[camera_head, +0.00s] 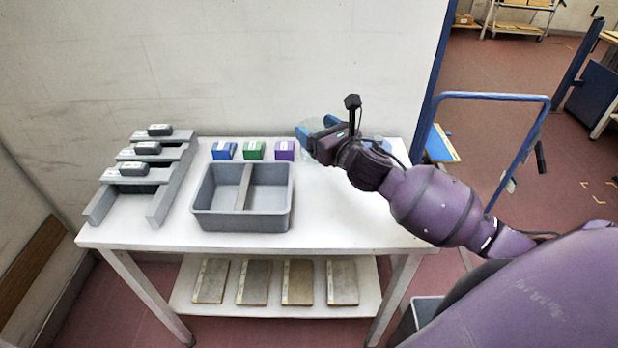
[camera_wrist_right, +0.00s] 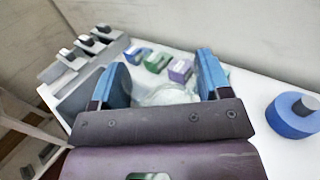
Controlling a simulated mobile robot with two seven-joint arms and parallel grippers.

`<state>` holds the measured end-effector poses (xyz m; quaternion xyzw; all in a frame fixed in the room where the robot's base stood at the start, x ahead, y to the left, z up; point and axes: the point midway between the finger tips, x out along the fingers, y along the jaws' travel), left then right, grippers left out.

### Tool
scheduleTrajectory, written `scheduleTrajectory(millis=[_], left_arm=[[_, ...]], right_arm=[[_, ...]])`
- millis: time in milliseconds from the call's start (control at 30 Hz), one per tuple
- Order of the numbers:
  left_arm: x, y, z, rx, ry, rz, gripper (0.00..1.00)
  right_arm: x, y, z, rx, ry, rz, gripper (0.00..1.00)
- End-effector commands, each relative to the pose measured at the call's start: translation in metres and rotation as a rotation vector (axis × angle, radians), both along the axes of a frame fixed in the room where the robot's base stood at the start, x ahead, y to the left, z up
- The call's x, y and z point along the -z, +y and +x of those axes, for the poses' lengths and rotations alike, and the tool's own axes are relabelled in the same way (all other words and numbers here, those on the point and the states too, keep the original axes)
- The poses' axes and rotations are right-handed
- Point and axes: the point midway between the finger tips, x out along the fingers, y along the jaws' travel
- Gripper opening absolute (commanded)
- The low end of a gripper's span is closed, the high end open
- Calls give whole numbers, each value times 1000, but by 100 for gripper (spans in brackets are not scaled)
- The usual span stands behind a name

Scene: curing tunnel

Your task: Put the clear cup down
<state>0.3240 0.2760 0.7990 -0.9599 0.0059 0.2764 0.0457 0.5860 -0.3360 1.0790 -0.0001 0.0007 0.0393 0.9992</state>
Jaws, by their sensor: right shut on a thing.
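The clear cup (camera_wrist_right: 165,95) shows as a pale, see-through shape between the two blue fingers of my right gripper (camera_wrist_right: 164,82) in the right wrist view. My right gripper (camera_head: 318,132) is shut on it, over the back right part of the white table (camera_head: 345,215). In the head view the cup is hard to make out. I cannot tell whether its base touches the table. My left gripper is not in view.
A blue box (camera_head: 223,151), a green box (camera_head: 254,150) and a purple box (camera_head: 284,150) line the back. A grey divided bin (camera_head: 242,219) stands in front, a grey stepped rack (camera_head: 166,195) at left. A blue round thing (camera_wrist_right: 292,118) is right of my gripper. The front right tabletop is clear.

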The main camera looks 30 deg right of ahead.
Motion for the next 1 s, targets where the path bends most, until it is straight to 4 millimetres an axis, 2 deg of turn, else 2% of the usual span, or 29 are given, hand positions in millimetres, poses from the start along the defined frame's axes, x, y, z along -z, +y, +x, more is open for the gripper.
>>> scheduleTrajectory(millis=[33, 200, 400, 733, 1000], left_arm=[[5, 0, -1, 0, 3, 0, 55], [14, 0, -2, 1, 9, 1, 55], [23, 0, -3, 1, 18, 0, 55], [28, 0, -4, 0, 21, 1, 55], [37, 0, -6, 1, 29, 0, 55]], right_arm=[[14, 0, 0, 2, 3, 6, 41], [49, 0, 0, 3, 4, 4, 41], [82, 0, 0, 1, 2, 4, 41], [101, 0, 0, 1, 1, 0, 41], [135, 0, 0, 1, 1, 2, 41]])
